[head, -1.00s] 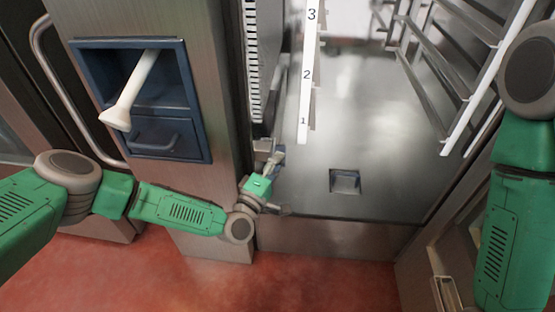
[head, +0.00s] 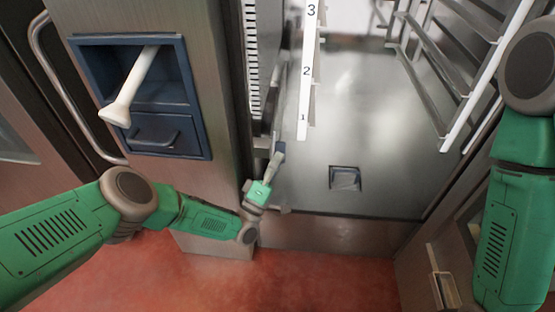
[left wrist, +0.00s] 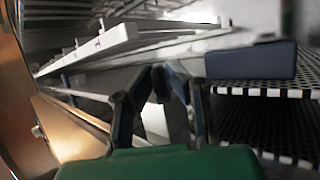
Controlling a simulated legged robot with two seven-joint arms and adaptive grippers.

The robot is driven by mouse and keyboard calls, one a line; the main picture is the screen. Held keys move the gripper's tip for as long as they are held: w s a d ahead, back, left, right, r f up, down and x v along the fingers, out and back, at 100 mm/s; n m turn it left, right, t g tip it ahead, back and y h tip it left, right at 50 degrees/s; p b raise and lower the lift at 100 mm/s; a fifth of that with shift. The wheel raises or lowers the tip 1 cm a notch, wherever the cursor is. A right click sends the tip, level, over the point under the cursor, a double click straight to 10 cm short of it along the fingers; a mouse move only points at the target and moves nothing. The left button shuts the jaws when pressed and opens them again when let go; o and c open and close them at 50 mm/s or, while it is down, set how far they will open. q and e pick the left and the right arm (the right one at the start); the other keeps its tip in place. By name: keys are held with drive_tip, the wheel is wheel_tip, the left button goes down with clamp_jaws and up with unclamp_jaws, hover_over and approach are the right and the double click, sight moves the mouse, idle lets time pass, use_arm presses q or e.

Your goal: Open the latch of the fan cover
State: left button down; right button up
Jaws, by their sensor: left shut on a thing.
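The fan cover (head: 252,55) is the slotted panel on the left inner wall of the open oven chamber in the head view. Its dark grille also shows at the right of the left wrist view (left wrist: 265,88). My left gripper (head: 279,150) is at the lower front end of this panel, just inside the chamber opening. In the left wrist view its dark fingers (left wrist: 163,78) come together at their tips. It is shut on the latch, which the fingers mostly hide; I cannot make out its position. My right gripper is out of view.
White numbered rack rails (head: 308,75) hang just right of my left gripper. More rails (head: 445,75) stand at the right. The chamber floor has a square drain (head: 345,178). A blue recess (head: 130,50) with a white hand shower (head: 130,90) is on the left front.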

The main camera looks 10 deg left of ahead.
use_arm(q)
drive_tip(key=shift+s+d+f, duration=0.25)
drive_tip(key=shift+f, duration=0.05)
drive_tip(key=c, duration=1.6)
unclamp_jaws()
drive_tip(key=shift+w+r, duration=0.1)
drive_tip(key=shift+w+a+r, duration=0.1)
